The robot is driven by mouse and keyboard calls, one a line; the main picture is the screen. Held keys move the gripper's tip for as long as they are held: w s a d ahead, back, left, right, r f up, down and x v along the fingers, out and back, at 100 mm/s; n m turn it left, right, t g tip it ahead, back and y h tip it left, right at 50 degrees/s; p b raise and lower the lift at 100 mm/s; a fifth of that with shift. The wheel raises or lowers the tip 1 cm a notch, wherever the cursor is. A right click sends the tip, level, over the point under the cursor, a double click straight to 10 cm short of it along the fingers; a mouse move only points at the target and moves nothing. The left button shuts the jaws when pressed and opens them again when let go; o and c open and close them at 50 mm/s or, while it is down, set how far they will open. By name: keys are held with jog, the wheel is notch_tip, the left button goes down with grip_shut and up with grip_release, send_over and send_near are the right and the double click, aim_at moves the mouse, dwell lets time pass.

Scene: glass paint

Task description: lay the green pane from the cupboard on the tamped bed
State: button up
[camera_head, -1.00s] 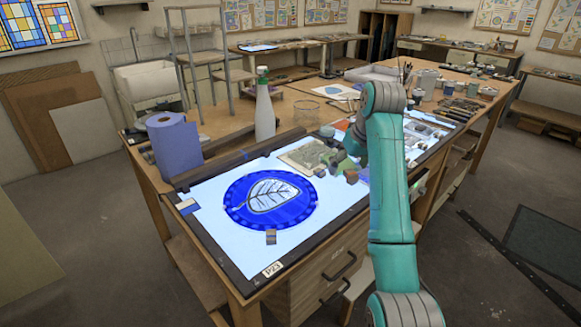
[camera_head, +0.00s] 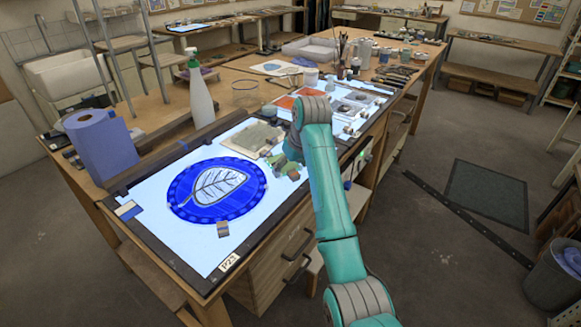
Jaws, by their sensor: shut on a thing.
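My teal arm (camera_head: 325,190) reaches up over the front edge of the bench, with its grey joint (camera_head: 312,110) above the right part of the light table. I cannot make out the cupboard.
The lit table (camera_head: 160,237) carries a blue disc with a leaf (camera_head: 218,187) and a greyish slab (camera_head: 253,138). Open floor lies right, with a dark mat (camera_head: 487,193) and a bin (camera_head: 553,275).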

jog(key=shift+f, duration=0.2)
jog(key=o, duration=0.9)
